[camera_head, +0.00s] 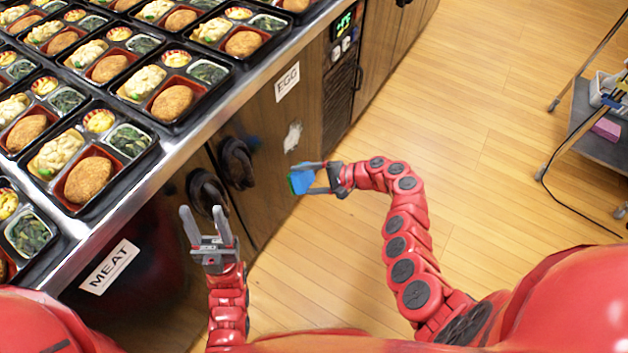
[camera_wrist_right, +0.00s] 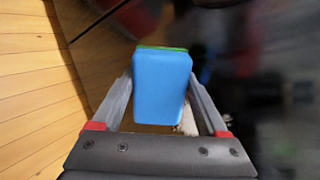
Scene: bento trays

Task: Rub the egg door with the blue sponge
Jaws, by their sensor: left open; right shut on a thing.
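The blue sponge (camera_head: 302,179) has a green layer on one side. My right gripper (camera_head: 316,178) is shut on it, in front of the lower part of the egg door (camera_head: 268,135); I cannot tell whether it touches the door. The sponge (camera_wrist_right: 161,86) also sits between the fingers of my right gripper (camera_wrist_right: 162,105) in the right wrist view. The egg door is dark wood with an "EGG" label (camera_head: 287,82) and a pale patch (camera_head: 293,137). My left gripper (camera_head: 207,220) is open and empty, near the dark door handles.
Several bento trays (camera_head: 170,85) fill the counter above. A "MEAT" label (camera_head: 109,267) marks the left door, and two dark handles (camera_head: 237,162) stick out between the doors. A cart (camera_head: 590,140) stands at the right, with a cable on the floor. The wooden floor between is clear.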

